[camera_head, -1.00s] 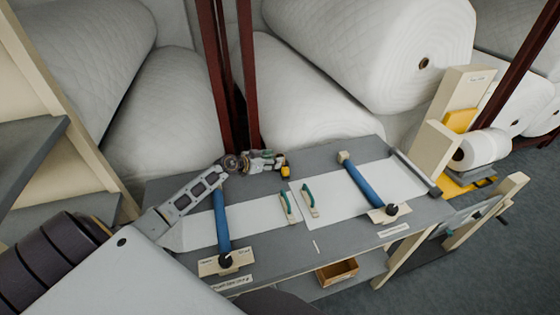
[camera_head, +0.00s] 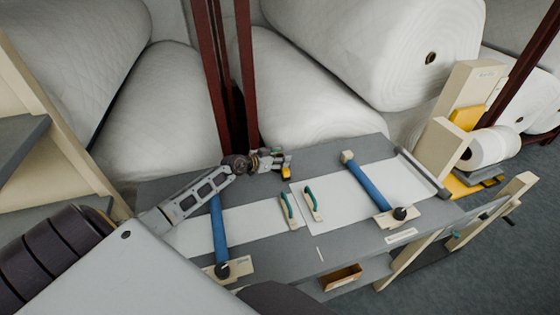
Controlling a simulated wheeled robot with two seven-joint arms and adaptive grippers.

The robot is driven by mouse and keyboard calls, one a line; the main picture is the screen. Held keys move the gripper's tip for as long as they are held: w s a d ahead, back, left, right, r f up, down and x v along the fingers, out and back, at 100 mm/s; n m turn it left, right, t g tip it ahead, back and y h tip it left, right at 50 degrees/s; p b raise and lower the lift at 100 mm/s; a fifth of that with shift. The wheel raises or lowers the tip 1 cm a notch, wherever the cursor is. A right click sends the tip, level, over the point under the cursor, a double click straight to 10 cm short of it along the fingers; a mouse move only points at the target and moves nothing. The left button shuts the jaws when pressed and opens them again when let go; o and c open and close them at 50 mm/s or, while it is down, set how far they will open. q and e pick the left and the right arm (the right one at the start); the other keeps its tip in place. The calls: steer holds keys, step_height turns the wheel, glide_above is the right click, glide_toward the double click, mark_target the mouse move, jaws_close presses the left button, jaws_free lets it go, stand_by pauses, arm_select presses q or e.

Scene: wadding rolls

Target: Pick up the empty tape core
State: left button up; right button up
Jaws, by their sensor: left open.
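My left gripper (camera_head: 281,160) is open over the back edge of the grey table (camera_head: 330,155), its fingers pointing right. A small yellow and black thing (camera_head: 286,173) sits just below the fingertips in the picture; I cannot tell whether they touch. I cannot make out an empty tape core for sure; it may be hidden by the gripper or too small to tell. My right gripper is not in view.
Two blue rollers (camera_head: 219,232) (camera_head: 371,184) and two green handles (camera_head: 287,207) (camera_head: 311,200) lie on the table. Dark red posts (camera_head: 243,75) and large white wadding rolls (camera_head: 300,100) stand close behind. An open wooden box (camera_head: 343,279) is below the front edge.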

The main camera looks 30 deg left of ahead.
arm_select(q)
steer(key=shift+w+f, duration=0.1)
steer(key=shift+c, duration=0.3)
steer(key=c, duration=0.5)
steer(key=shift+r, duration=0.6)
step_height(320, 180, up, 6)
steer(key=shift+r+p, duration=0.25)
steer(key=shift+p, duration=0.65)
step_height(320, 180, up, 10)
steer(key=shift+r, duration=0.2)
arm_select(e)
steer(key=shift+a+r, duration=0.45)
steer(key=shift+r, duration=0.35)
